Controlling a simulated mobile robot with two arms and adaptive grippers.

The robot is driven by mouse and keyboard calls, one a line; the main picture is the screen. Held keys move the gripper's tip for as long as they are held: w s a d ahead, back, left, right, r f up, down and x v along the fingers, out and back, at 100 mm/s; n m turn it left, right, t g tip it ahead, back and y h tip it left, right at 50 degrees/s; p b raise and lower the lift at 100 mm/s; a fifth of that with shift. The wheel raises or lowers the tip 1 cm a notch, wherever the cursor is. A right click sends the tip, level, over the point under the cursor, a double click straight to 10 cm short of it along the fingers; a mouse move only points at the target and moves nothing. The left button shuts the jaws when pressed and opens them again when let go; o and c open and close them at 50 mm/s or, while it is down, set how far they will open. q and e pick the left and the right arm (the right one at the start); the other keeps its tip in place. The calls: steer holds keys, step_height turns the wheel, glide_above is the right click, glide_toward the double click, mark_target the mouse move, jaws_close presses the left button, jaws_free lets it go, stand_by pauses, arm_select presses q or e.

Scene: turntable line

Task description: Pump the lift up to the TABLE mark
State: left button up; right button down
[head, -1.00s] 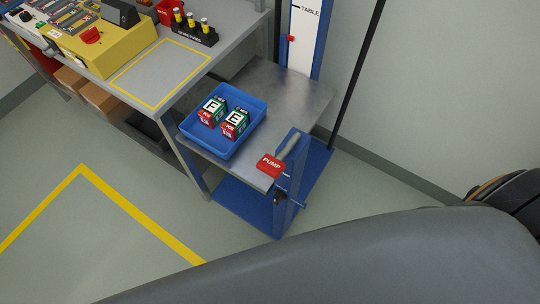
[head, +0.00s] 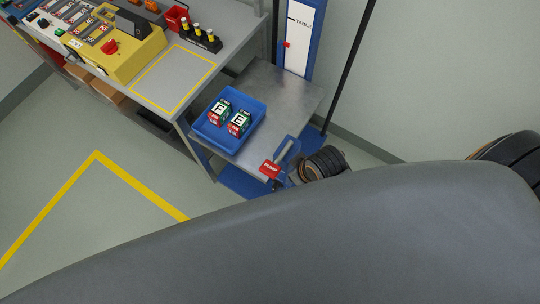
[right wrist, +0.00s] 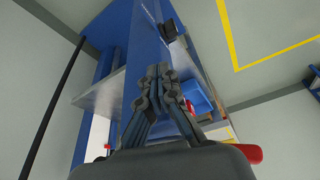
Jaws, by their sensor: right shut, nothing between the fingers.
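The lift's grey platform (head: 285,89) carries a blue bin (head: 209,137) with two lettered blocks (head: 220,110). The TABLE mark (head: 292,19) is on the white scale (head: 298,55); the red pointer (head: 285,44) sits below it. The red PUMP plate (head: 270,169) is at the platform's front corner, beside the blue pump bracket (head: 289,151). A dark round part of my right arm is just right of the plate in the head view. My right gripper (right wrist: 161,76) is shut and empty, before the blue lift frame (right wrist: 140,40). Whether it touches the pump is unclear. My left gripper is out of view.
A workbench with a yellow-outlined square (head: 174,79) stands left of the lift, holding a yellow control box (head: 130,56) and a black rack of yellow-topped pieces (head: 203,43). A black pole (head: 350,65) rises at right. Floor at lower left, with yellow lines (head: 98,155), is clear.

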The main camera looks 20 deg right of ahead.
step_height(320, 180, up, 15)
steer(key=a+n+y+p, duration=0.1)
steer(key=a+n+p, duration=0.1)
steer(key=a+p, duration=0.15)
steer(key=w+a+r+n+g+y, duration=0.15)
steer(key=a+n, duration=0.35)
steer(key=n, duration=0.6)
steer(key=w+a+r+n+g, duration=0.15)
steer(key=a+n, duration=0.35)
steer(key=n, duration=0.6)
steer(key=d+n+g+h, duration=0.1)
steer(key=d+n+h, duration=0.3)
steer(key=d+n, duration=0.2)
steer(key=n, duration=0.2)
steer(key=shift+d+r+n+g, duration=0.15)
steer(key=shift+d+n+g, duration=0.15)
steer(key=shift+d, duration=0.05)
steer(key=shift+w, duration=0.1)
